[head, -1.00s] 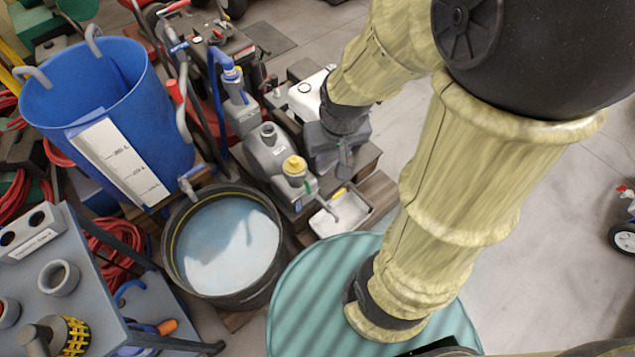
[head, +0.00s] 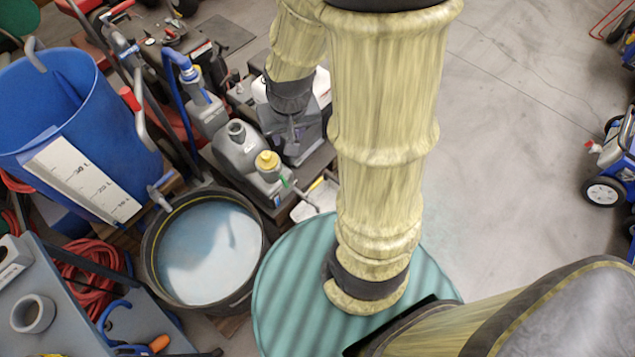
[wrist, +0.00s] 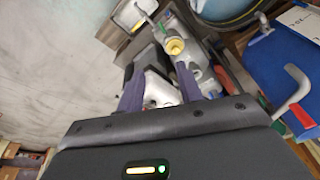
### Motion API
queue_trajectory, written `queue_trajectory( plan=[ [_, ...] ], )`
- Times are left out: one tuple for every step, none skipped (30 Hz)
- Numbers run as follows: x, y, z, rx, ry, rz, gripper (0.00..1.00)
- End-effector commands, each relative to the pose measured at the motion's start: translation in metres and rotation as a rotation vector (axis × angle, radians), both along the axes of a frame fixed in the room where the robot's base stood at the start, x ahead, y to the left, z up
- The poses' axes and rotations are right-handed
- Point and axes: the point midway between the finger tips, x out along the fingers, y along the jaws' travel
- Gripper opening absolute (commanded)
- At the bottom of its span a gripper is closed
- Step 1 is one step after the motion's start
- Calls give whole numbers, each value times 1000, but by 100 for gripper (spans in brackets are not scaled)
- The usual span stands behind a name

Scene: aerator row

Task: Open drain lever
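A grey tank (head: 240,153) with a yellow cap (head: 267,160) stands behind the black tub. A small green lever-like part (head: 286,183) sits by its outlet, above a pale tray (head: 316,202); I cannot tell for sure that it is the drain lever. My gripper (head: 297,148) is just right of the tank, partly hidden by my arm. In the wrist view its two dark fingers (wrist: 160,90) stand apart, with the yellow cap (wrist: 175,46) beyond them. I see nothing clearly held.
A black tub (head: 155,245) of cloudy water stands in front of the tank. A tall blue bucket (head: 130,125) with a scale is at left. A grey cart (head: 75,320) and red hose (head: 90,270) are at lower left. Open floor (head: 500,120) lies at right.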

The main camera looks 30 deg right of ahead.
Motion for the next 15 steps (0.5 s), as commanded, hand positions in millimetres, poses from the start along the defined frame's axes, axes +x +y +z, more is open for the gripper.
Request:
queue_trajectory(
  plan=[
    [8,-10,-25,11,14,-64,36],
    [14,-16,-35,20,18,-103,36],
    [20,-23,-50,31,22,-156,36],
    [25,-29,-61,40,24,-195,36],
    [29,-34,-72,50,28,-236,36],
    [35,-42,-87,62,31,-291,36],
    [39,-47,-99,72,35,-331,36],
    [42,-53,-111,83,36,-370,36],
    [46,-60,-127,97,40,-425,36],
    [49,-66,-139,107,42,-466,36],
    [51,-72,-151,119,45,-507,36],
    [54,-79,-168,135,48,-562,36],
    [56,-85,-181,148,50,-604,36],
    [57,-91,-194,159,51,-646,36],
    [59,-98,-211,176,54,-703,36]
  ],
)
